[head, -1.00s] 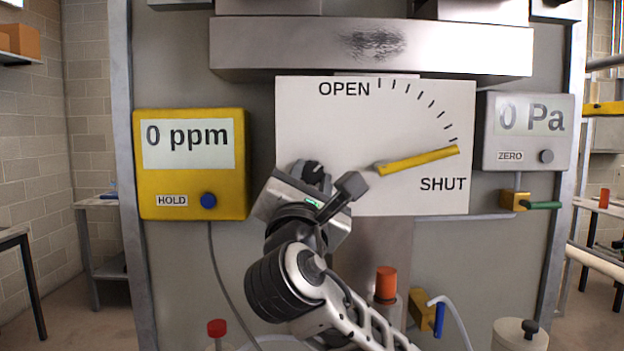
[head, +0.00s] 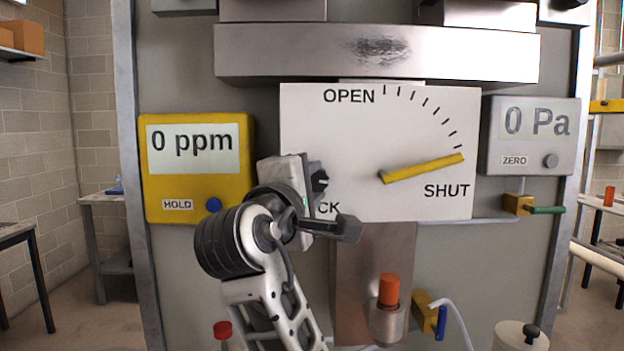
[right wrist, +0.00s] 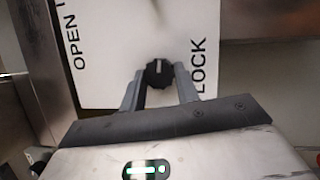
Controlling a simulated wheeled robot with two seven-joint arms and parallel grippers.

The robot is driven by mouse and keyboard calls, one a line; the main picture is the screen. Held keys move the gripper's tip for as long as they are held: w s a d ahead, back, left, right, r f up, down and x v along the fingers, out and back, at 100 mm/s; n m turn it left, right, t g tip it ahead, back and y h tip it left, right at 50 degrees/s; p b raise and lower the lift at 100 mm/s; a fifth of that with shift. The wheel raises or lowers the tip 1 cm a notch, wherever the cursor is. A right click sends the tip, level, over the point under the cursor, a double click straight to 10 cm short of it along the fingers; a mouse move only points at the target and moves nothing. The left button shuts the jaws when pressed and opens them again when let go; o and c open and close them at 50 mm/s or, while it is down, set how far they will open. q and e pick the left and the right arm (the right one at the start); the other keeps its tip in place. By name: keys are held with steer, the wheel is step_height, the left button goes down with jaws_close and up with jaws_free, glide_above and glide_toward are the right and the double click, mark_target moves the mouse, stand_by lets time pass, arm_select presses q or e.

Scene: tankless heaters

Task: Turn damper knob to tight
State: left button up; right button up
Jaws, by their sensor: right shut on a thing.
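The small black damper knob (head: 319,181) is on the lower left of the white damper plate (head: 400,125), partly hidden by my right gripper (head: 327,196). In the right wrist view the knob (right wrist: 158,73) sits between the two fingertips (right wrist: 159,76), a pale mark on its face, beside the word LOCK. My right gripper is shut on the knob. In the head view only "CK" of that word shows. The yellow lever (head: 425,168) on the plate points right, just above SHUT. My left gripper is not in view.
A yellow meter (head: 197,130) reading 0 ppm hangs left of the plate. A grey gauge (head: 532,135) reading 0 Pa hangs on the right. Below are an orange-capped fitting (head: 388,291) and a blue-handled valve (head: 441,321). A metal duct (head: 375,55) runs above.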

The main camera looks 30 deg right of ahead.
steer(key=shift+r+m+g+y, duration=0.1)
steer(key=shift+m+g+y, duration=0.25)
steer(key=shift+m, duration=1.25)
steer(key=o, duration=1)
steer(key=b+v, duration=0.2)
steer(key=v, duration=1)
steer(key=shift+r, duration=0.1)
